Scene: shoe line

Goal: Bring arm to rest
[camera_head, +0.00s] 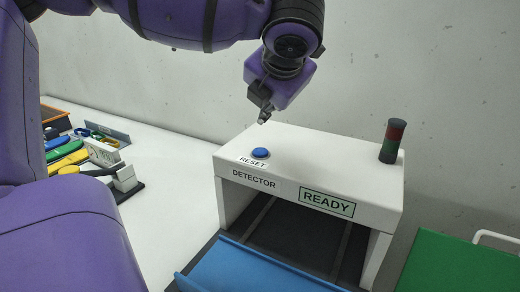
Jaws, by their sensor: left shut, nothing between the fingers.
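My left arm (170,18) is purple with black bands and reaches in from the left across the top of the head view. My left gripper (264,110) points down, its dark fingers shut and empty. It hangs a little above the white detector (345,170), apart from it, above and behind the blue reset button (261,153). The button sits on the detector's top at the left, behind a RESET label. The detector's front sign reads READY (327,203). My right gripper is not in view.
A stack light (392,141) stands at the detector's right end. A blue tray (255,268) lies in front of the opening. A green surface (460,264) is at right. Coloured tools (68,160) lie at left. The white table (172,185) is clear between the tools and detector.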

